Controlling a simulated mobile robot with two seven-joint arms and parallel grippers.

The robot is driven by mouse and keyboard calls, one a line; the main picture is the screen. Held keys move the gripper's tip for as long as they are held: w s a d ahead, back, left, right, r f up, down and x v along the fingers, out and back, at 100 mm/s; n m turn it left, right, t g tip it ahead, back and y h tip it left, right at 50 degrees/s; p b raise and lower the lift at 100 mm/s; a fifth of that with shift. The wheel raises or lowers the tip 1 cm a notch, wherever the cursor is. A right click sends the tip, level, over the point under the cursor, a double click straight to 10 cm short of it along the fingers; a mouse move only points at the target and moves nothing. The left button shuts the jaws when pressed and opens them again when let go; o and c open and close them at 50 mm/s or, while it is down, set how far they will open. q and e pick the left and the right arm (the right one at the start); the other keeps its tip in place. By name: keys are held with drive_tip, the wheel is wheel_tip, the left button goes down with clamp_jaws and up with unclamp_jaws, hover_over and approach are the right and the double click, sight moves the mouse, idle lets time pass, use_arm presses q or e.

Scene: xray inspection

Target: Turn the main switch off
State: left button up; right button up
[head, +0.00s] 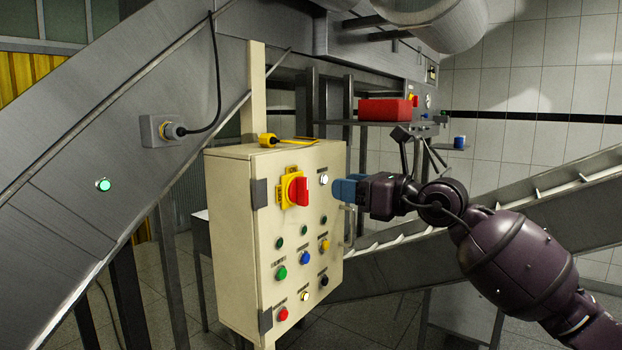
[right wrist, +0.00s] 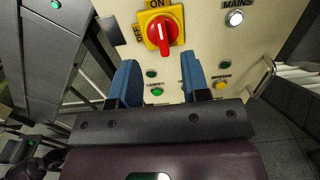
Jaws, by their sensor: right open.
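The main switch is a red rotary knob on a yellow plate (head: 297,189), high on the front of a cream control box (head: 232,240). In the right wrist view the knob (right wrist: 165,26) has its bar roughly upright, toward the ON label (right wrist: 157,4); the OFF label (right wrist: 138,32) is at its left. My right gripper (head: 338,189) is in front of the box, to the right of the knob in the head view. Its blue fingers (right wrist: 160,72) are apart, with nothing between them, below the knob in the right wrist view. My left gripper is not in view.
A lit white MAINS lamp (head: 323,179) sits right of the switch. Several coloured buttons and lamps fill the lower panel, including a red button (head: 283,314). A door handle (head: 349,225) runs along the box's right side. A sloping metal conveyor (head: 480,215) passes behind.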

sight(307, 179)
drive_tip(key=p+x, duration=0.2)
drive_tip(key=x, duration=0.7)
clamp_jaws()
